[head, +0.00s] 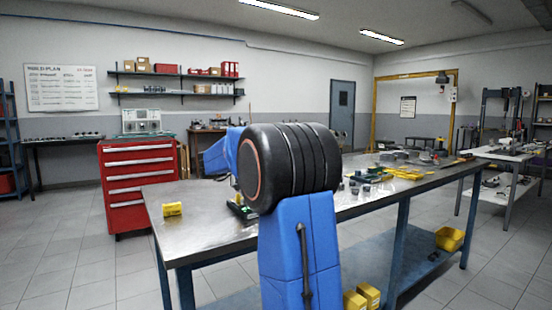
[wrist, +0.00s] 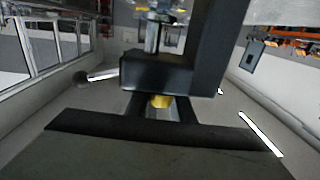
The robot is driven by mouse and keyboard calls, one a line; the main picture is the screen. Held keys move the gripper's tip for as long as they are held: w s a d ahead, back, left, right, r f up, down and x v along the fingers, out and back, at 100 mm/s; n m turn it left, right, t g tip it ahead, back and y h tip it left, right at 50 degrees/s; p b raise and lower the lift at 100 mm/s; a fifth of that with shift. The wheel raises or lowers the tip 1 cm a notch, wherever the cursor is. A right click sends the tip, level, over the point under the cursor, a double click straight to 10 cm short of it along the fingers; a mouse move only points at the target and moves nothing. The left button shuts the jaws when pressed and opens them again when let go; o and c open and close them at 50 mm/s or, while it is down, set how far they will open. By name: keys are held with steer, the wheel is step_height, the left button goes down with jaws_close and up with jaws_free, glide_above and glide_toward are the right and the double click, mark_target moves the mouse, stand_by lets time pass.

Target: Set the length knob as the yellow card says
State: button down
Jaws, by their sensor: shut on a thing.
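My gripper (wrist: 160,104) shows in the wrist view as dark parts, with a small yellow thing (wrist: 160,101) between them. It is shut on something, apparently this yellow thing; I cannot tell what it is. In the head view my arm hides the gripper. A small yellow block or card (head: 172,209) with dark marks stands near the left end of the metal bench; its writing is too small to read. A dark and green device (head: 243,210) sits beside my arm, partly hidden. I cannot make out the length knob.
The metal bench (head: 200,232) runs across the middle, with yellow trays (head: 405,173) and metal parts on its right half. A red drawer cabinet (head: 138,185) stands behind its left end. A yellow bin (head: 450,239) is on the lower shelf. The bench's left end is mostly clear.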

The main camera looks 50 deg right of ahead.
steer(key=shift+s+a+m+g+y, duration=0.1)
steer(key=shift+s+m+g+y, duration=0.3)
steer(key=shift+m+g, duration=0.65)
steer(key=shift+s+a+m+g+y, duration=0.1)
steer(key=shift+m+g+y, duration=0.5)
steer(key=shift+g, duration=0.75)
steer(key=shift+s+a+m+g+y, duration=0.15)
steer(key=shift+m+g+y, duration=0.35)
steer(key=shift+m+g, duration=0.55)
steer(key=shift+s+g, duration=0.1)
steer(key=shift+g, duration=0.15)
steer(key=c, duration=1.5)
jaws_free()
steer(key=shift+c, duration=0.2)
